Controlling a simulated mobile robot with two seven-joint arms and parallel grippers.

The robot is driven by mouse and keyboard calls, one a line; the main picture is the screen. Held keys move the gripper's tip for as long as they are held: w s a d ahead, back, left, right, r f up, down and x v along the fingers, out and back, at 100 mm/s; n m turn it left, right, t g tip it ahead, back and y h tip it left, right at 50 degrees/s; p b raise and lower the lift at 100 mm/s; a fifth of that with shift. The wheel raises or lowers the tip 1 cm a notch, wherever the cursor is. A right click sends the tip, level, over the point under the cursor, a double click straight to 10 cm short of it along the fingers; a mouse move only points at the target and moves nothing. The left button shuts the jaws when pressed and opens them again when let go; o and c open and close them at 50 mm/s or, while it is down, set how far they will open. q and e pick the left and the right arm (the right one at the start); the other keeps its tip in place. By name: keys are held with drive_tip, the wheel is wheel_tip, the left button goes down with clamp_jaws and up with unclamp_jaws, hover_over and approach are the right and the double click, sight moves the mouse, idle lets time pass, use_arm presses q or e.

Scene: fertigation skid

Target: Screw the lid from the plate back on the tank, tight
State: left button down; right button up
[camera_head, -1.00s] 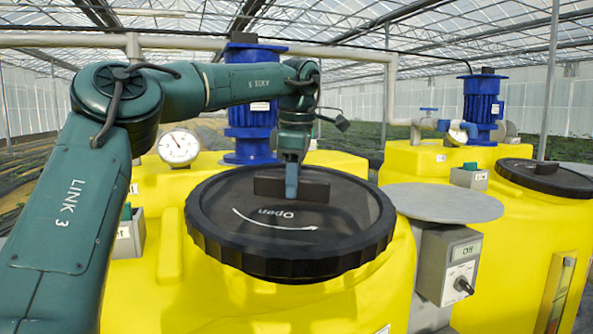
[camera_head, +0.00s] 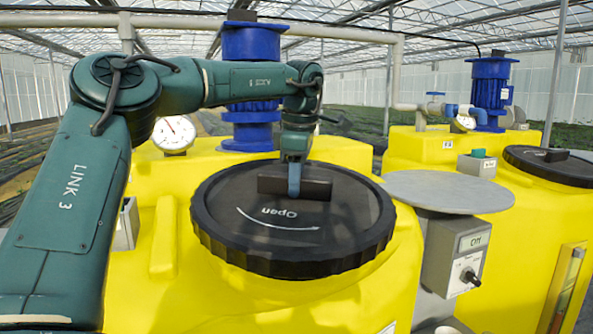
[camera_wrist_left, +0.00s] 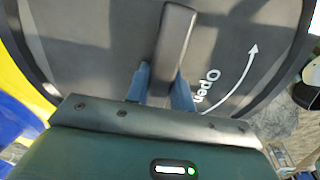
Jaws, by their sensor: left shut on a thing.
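The black lid (camera_head: 290,245) with a ribbed rim, a raised bar handle and a white "Open" arrow lies on top of the near yellow tank (camera_head: 330,300). Whether its thread is engaged cannot be seen. My left gripper (camera_head: 294,182) is above the lid with its blue fingers shut on the bar handle (camera_head: 315,187). In the left wrist view the fingers sit on both sides of the handle (camera_wrist_left: 176,45). The round grey plate (camera_head: 450,192) to the right of the tank is empty. My right gripper is not in view.
A blue motor (camera_head: 250,90) stands behind the lid and a dial gauge (camera_head: 173,134) is at the left. A grey control box (camera_head: 455,255) with a knob hangs under the plate. A second yellow tank (camera_head: 540,220) with its own black lid (camera_head: 553,165) stands at the right.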

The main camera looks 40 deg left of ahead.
use_arm(q)
drive_tip(key=shift+w+a+f, duration=0.1)
drive_tip(key=shift+f, duration=0.75)
drive_tip(key=shift+w+a+f, duration=0.1)
drive_tip(key=shift+f, duration=0.75)
idle(1.9)
idle(0.5)
drive_tip(key=c, duration=1.2)
unclamp_jaws()
drive_tip(key=shift+s+d, duration=0.1)
drive_tip(key=shift+c, duration=0.2)
drive_tip(key=shift+o, duration=0.8)
drive_tip(key=shift+f, duration=0.2)
drive_tip(key=shift+o, duration=1.4)
drive_tip(key=shift+r, duration=0.1)
drive_tip(key=shift+c, duration=0.2)
drive_tip(key=c, duration=1.3)
clamp_jaws()
